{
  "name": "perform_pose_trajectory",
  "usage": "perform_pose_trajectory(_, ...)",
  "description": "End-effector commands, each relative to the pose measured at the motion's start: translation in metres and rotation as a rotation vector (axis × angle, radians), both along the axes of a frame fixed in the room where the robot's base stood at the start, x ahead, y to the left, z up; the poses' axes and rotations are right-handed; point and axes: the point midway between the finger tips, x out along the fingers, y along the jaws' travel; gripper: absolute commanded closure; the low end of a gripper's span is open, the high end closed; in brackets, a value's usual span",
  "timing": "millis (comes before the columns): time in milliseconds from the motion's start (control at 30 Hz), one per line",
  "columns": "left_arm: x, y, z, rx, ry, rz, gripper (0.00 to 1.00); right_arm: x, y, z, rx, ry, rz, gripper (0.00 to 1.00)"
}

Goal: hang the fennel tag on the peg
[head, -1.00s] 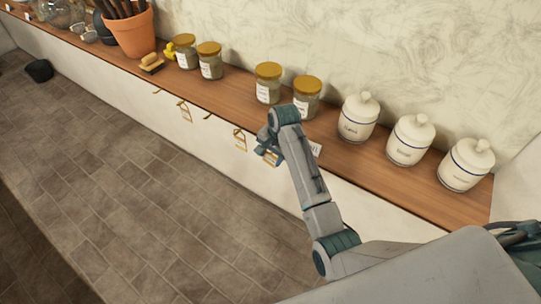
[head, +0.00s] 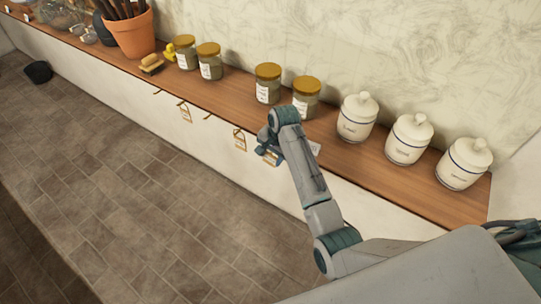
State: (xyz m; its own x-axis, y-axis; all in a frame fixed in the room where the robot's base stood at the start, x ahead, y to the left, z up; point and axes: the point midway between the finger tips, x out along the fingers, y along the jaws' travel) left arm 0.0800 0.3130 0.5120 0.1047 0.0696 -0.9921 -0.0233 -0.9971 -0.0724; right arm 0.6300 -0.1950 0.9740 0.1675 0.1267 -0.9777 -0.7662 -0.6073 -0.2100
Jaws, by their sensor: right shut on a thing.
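My right gripper (head: 266,151) is at the shelf's front edge, right of the hanging tags, shut on a small tan tag (head: 270,159). The tag is mostly hidden by the gripper and its writing cannot be read, so I cannot tell from it that it is the fennel tag. Brass pegs stick out along the shelf's front edge. A bare peg (head: 208,116) is between two hanging tags, and another bare peg (head: 158,91) is farther left. One tag (head: 186,115) hangs at the left and another tag (head: 240,142) hangs just left of my gripper. My left gripper is out of view.
The wooden shelf (head: 365,166) carries gold-lidded jars (head: 268,84), white canisters (head: 357,117), a brush (head: 151,64) and a terracotta pot (head: 133,36). A white card (head: 315,149) shows beside my arm. The space before the shelf's left part is clear.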

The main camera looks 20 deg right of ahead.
Motion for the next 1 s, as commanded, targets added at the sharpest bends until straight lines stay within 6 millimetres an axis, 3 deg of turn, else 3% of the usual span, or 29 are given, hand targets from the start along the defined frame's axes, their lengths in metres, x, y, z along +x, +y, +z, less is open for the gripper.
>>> perform_pose_trajectory(467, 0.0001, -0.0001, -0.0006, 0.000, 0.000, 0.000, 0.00, -0.0001, -0.0038, -0.0022, -0.008, 0.000, 0.000, 0.75)
perform_pose_trajectory(500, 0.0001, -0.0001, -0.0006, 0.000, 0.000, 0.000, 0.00, -0.0001, -0.0038, -0.0023, -0.008, 0.001, 0.000, 0.46)
perform_pose_trajectory(600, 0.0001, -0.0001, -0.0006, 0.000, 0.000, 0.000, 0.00, -0.0002, -0.0040, -0.0024, -0.008, 0.001, 0.000, 0.28)
perform_pose_trajectory(1000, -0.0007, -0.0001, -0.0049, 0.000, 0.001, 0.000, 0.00, -0.0012, -0.0051, 0.0056, -0.009, -0.001, -0.001, 0.28)
